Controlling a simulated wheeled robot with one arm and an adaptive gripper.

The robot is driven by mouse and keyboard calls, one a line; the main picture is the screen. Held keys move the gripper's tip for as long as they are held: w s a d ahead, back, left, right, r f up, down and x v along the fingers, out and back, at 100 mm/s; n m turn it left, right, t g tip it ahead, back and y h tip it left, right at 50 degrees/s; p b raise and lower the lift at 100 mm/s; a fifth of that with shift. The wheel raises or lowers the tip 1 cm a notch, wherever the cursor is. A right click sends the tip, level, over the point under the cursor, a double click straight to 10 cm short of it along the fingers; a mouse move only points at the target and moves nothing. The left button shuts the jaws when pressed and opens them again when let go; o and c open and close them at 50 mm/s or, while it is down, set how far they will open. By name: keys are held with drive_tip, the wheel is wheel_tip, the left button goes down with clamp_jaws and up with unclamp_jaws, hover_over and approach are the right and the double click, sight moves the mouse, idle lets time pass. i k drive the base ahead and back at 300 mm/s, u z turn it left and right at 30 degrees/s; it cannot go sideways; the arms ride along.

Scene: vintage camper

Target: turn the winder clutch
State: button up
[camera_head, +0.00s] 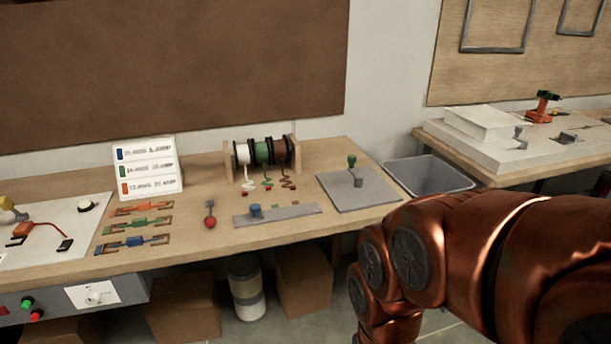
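No part is marked as the winder clutch, and I cannot tell which one it is. A green-knobbed lever (352,168) stands upright on a grey plate (365,194) at the right of the near bench. A grey crank-like part (519,133) stands on the far right bench. My copper-coloured arm fills the lower right. My gripper is out of view.
Wire spools (263,152), a label card (148,168), a red-handled tool (210,214) and a blue-knobbed strip (256,211) occupy the near bench (190,236). A grey bin (428,177) stands between benches. Boxes (304,280) and a cylinder (246,287) sit below.

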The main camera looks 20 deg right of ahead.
sight(256, 214)
drive_tip(key=u, duration=0.5)
drive_tip(key=k, duration=0.6)
drive_tip(key=u, duration=1.1)
drive_tip(key=i, duration=1.3)
drive_tip(key=z, duration=1)
drive_tip(key=i, duration=0.4)
drive_tip(key=z, duration=0.45)
